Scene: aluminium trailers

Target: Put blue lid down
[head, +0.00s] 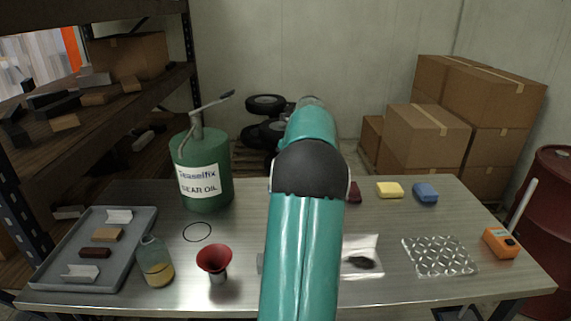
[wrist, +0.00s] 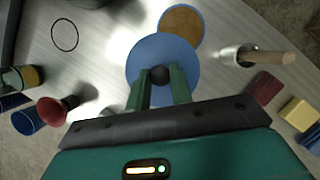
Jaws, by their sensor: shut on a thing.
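The blue lid (wrist: 150,52) is a round flat disc with a black knob (wrist: 160,74) in the wrist view. My gripper (wrist: 160,82) is shut on the knob, a green finger on each side. The lid is ahead of the fingers, and whether it touches the table cannot be told. In the head view my own arm hides the gripper and the lid.
A black ring (head: 197,232), red funnel (head: 214,260), bottle (head: 155,262), grey tray (head: 148,228) and green oil can (head: 203,170) stand left. A wooden-handled tool (wrist: 262,57) lies right of the lid.

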